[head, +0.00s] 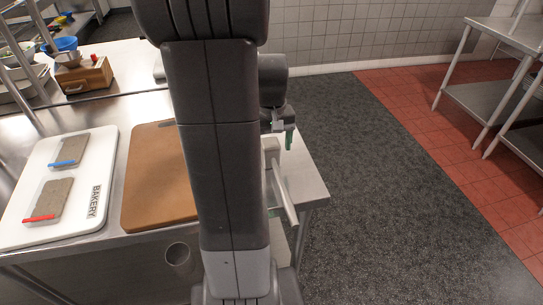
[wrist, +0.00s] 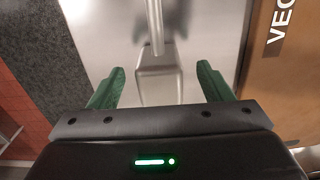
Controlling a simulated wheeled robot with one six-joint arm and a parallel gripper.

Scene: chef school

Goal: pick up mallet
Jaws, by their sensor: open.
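The metal mallet (head: 284,192) lies near the right end of the steel table, beside the brown board. In the head view its handle points toward me and its end reaches the table's front edge; my arm hides part of the area to its left. In the wrist view the mallet (wrist: 160,84) shows its blocky head between the green fingers, with the handle running up the picture. My gripper (wrist: 160,76) is open, one finger on each side of the head, with gaps on both sides. In the head view my gripper (head: 281,130) is at the mallet's head end.
The brown cutting board (head: 150,190) lies left of the mallet. A white "BAKERY" board (head: 92,155) farther left holds two grey blocks. A wooden box (head: 84,76) and a blue bowl (head: 61,45) stand at back left. Dark floor lies right of the table.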

